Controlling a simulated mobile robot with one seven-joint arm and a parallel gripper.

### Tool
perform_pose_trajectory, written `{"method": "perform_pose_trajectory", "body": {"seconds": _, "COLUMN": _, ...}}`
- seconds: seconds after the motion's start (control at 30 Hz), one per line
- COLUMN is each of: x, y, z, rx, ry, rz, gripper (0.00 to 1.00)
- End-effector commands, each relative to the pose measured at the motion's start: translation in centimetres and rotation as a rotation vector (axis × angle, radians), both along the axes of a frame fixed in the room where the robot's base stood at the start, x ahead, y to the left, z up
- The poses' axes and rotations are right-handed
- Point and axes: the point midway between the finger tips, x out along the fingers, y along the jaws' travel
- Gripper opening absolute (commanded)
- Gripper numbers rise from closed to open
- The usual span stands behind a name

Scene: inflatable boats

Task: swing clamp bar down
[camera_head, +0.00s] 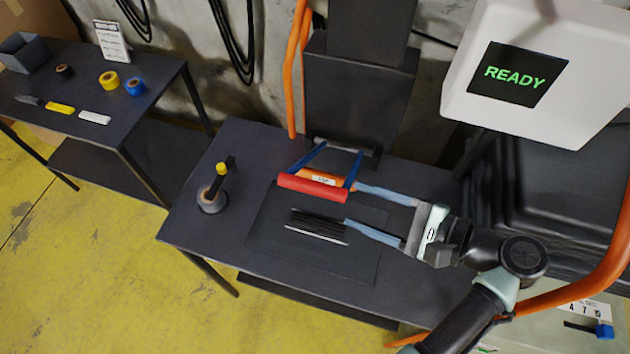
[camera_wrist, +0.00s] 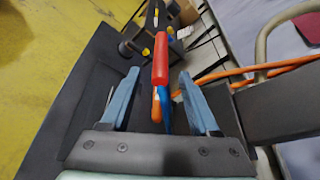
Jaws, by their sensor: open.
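The clamp bar is a red bar (camera_head: 313,187) on two blue arms (camera_head: 354,170) that run back to a bracket at the foot of the dark upright; it looks raised, but its height above the table is hard to tell. An orange piece with a white label (camera_head: 322,180) shows just behind the red bar. My gripper (camera_head: 350,204) is open, its blue fingers pointing left over the table. The far finger is close to the bar's right end; contact cannot be told. In the wrist view the red bar (camera_wrist: 160,60) shows between and beyond the open fingers (camera_wrist: 157,76).
A dark ribbed strip (camera_head: 318,226) lies on the table (camera_head: 215,245) near the fingers. A yellow-topped tool in a round holder (camera_head: 212,196) stands at left. A white box with a READY screen (camera_head: 515,72) hangs at upper right. Orange hoses run behind.

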Motion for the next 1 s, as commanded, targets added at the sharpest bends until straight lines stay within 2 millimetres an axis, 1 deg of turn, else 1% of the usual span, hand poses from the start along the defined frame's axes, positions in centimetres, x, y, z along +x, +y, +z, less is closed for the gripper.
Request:
{"method": "perform_pose_trajectory", "body": {"seconds": 0.03, "x": 0.5, "y": 1.1, "z": -0.1, "rx": 0.001, "ry": 0.003, "rz": 0.007, "gripper": 0.62}}
{"method": "perform_pose_trajectory", "body": {"seconds": 0.1, "x": 1.3, "y": 2.4, "z": -0.5, "rx": -0.001, "ry": 0.004, "rz": 0.007, "gripper": 0.62}}
{"method": "perform_pose_trajectory", "body": {"seconds": 0.3, "x": 3.5, "y": 5.6, "z": -1.8, "rx": -0.001, "ry": 0.002, "rz": 0.004, "gripper": 0.62}}
{"method": "perform_pose_trajectory", "body": {"seconds": 0.4, "x": 4.2, "y": 6.8, "z": -2.3, "rx": -0.002, "ry": 0.001, "rz": 0.003, "gripper": 0.62}}
{"method": "perform_pose_trajectory", "body": {"seconds": 0.6, "x": 5.1, "y": 8.0, "z": -2.9, "rx": -0.004, "ry": -0.002, "rz": 0.001, "gripper": 0.62}}
{"method": "perform_pose_trajectory", "body": {"seconds": 0.9, "x": 5.3, "y": 8.2, "z": -3.0, "rx": -0.005, "ry": -0.002, "rz": 0.000, "gripper": 0.62}}
{"method": "perform_pose_trajectory", "body": {"seconds": 0.93, "x": 5.2, "y": 8.2, "z": -3.0, "rx": -0.005, "ry": -0.002, "rz": 0.000, "gripper": 0.58}}
{"method": "perform_pose_trajectory", "body": {"seconds": 1.0, "x": 5.3, "y": 8.2, "z": -3.0, "rx": -0.005, "ry": -0.002, "rz": 0.000, "gripper": 0.46}}
